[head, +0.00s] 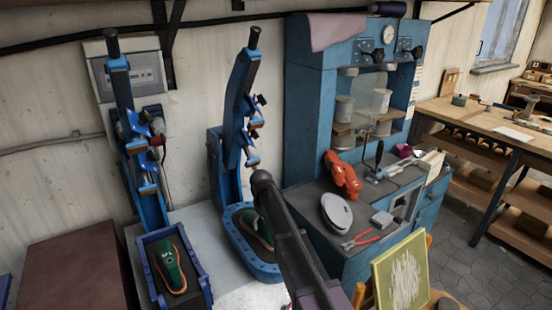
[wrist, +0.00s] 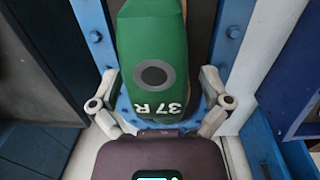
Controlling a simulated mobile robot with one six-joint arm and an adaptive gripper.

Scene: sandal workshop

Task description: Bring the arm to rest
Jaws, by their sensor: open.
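In the wrist view my gripper (wrist: 159,76) is open, its two fingers on either side of the near end of a green last (wrist: 150,40) marked "37 R". I cannot tell whether the fingers touch it. That last lies in a blue bolted frame (wrist: 232,32). In the head view my dark arm (head: 292,238) reaches over the right press, partly hiding a green last (head: 248,225) in its blue tray (head: 262,272). My gripper's fingers are hidden there. Another green last (head: 170,262) lies in the left press's blue tray (head: 147,277).
Tall blue press arms (head: 238,110) stand raised behind the trays. A blue machine cabinet (head: 307,95) stands to the right, its top bearing an orange tool (head: 342,175), a grey oval thing (head: 336,213) and red pliers (head: 361,239). A yellow-framed panel (head: 402,272) stands in front. Open floor shows at the far right.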

